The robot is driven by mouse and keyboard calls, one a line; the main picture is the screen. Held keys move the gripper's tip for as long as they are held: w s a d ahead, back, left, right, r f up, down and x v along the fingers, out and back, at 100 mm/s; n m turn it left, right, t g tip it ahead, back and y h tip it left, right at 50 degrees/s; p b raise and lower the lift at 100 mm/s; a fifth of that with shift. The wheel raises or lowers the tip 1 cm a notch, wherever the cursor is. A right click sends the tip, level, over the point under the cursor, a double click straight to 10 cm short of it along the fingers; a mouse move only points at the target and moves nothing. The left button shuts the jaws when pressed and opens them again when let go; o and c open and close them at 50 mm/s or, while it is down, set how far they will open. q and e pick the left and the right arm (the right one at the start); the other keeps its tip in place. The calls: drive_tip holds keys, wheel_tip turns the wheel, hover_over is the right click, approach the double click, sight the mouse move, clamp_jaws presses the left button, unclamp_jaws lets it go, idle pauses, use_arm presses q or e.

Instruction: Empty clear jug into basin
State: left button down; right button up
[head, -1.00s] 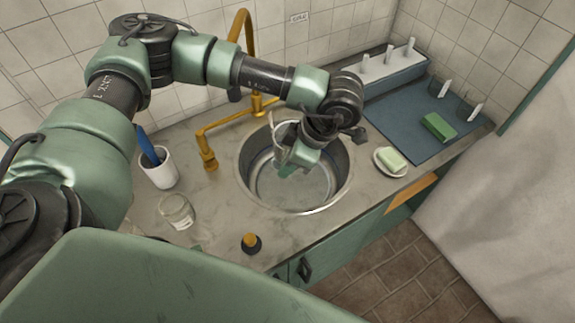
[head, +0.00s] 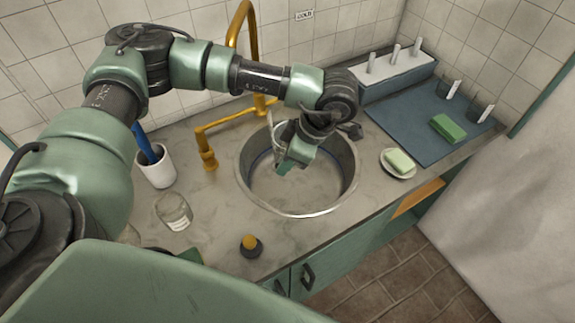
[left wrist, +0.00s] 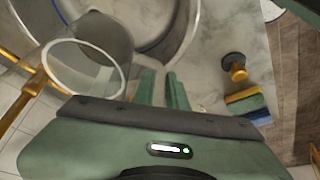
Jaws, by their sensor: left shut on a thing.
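The clear jug (head: 275,132) is see-through and hangs over the back left part of the round metal basin (head: 337,200), partly hidden by my left gripper (head: 291,166). The left gripper is over the basin, its jaws shut on the jug. In the left wrist view, the jug's round rim (left wrist: 122,84) shows left of the green fingers (left wrist: 165,90), with the basin (left wrist: 188,35) behind. The jug looks tilted in that view. I cannot tell whether it holds liquid. My right gripper is not in view.
A brass tap (head: 208,148) rises behind and left of the basin. A white cup (head: 158,172) with a blue-handled thing and a glass jar (head: 174,212) stand left. A dark, yellow-topped object (head: 251,246) lies in front. A soap dish (head: 410,174) and blue mat (head: 400,125) are right.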

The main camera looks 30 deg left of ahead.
use_arm(q)
wheel_tip(320, 180, down, 5)
drive_tip(key=w+a+b, duration=0.2)
drive_tip(key=a+b, duration=0.1)
drive_tip(key=b, duration=0.2)
drive_tip(key=shift+w+r, duration=0.2)
drive_tip(key=shift+w, duration=0.15)
drive_tip(key=shift+d, duration=0.1)
drive_tip(key=a+y, duration=0.1)
drive_tip(key=s+a+g+y, duration=0.1)
drive_tip(key=y, duration=0.1)
drive_tip(key=shift+a+f, duration=0.1)
drive_tip(key=shift+a, duration=0.15)
drive_tip(key=shift+s, duration=0.1)
